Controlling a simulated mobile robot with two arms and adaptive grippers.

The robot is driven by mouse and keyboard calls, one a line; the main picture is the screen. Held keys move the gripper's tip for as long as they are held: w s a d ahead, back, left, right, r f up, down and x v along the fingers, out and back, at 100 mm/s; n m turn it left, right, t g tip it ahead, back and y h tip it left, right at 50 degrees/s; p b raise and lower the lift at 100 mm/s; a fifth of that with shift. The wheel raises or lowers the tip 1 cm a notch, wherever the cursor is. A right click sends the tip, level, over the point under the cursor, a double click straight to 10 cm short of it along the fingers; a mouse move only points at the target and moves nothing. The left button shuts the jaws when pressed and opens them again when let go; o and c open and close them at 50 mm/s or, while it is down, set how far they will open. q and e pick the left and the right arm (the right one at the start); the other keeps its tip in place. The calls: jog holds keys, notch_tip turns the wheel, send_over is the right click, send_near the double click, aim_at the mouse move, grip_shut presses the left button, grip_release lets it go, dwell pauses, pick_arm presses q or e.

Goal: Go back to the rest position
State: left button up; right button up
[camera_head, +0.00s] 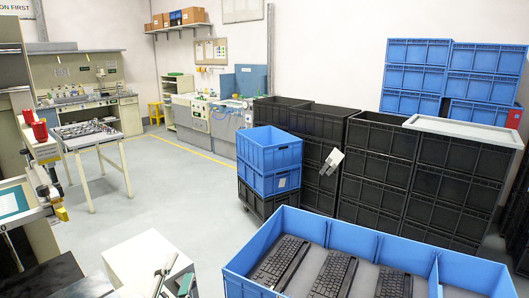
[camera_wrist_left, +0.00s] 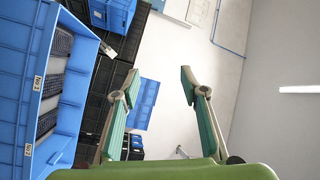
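My left gripper (camera_head: 172,277) is at the bottom of the head view, left of a large blue box (camera_head: 236,272) and apart from it. In the left wrist view the gripper (camera_wrist_left: 158,88) has its two green-padded fingers spread wide with nothing between them. Black keyboards (camera_head: 333,273) lie in the divided compartments of the blue box. The box also shows at the left of the left wrist view (camera_wrist_left: 28,85), with keyboards inside. My right gripper is not in view.
Black crates (camera_head: 375,170) stand stacked behind the box, with blue crates (camera_head: 268,150) at their left and more blue crates (camera_head: 415,77) behind. A worktable (camera_head: 88,140) and red containers (camera_head: 39,131) are at left. The grey floor (camera_head: 165,195) between is clear.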

pick_arm(q)
jog(key=s+a+f+n+g+y, duration=0.1)
jog(key=s+a+f+n+g, duration=0.1)
jog(key=s+f+n+g, duration=0.45)
jog(key=s+a+f+n+g+y, duration=0.15)
jog(key=s+f, duration=0.25)
jog(key=f, duration=0.6)
jog(key=s+d+f+n+g+h, duration=0.1)
jog(key=s+f+n+g, duration=0.2)
jog(key=s, duration=0.5)
jog(key=s+d+f+n+g+h, duration=0.1)
jog(key=s+f+g, duration=0.4)
jog(key=s, duration=0.4)
jog(key=s+f+b, duration=0.2)
jog(key=s+f, duration=0.1)
jog(key=f, duration=2.7)
jog(key=s+a+f+g+b, duration=0.1)
jog(key=s+a+f+b, duration=0.1)
jog(key=s+f, duration=1.4)
jog(key=shift+s+a+f+m+g, duration=0.3)
jog(key=shift+s+a+f+m, duration=0.15)
jog(key=shift+f, duration=0.4)
jog(key=shift+w+y, duration=0.1)
jog(key=shift+y, duration=0.15)
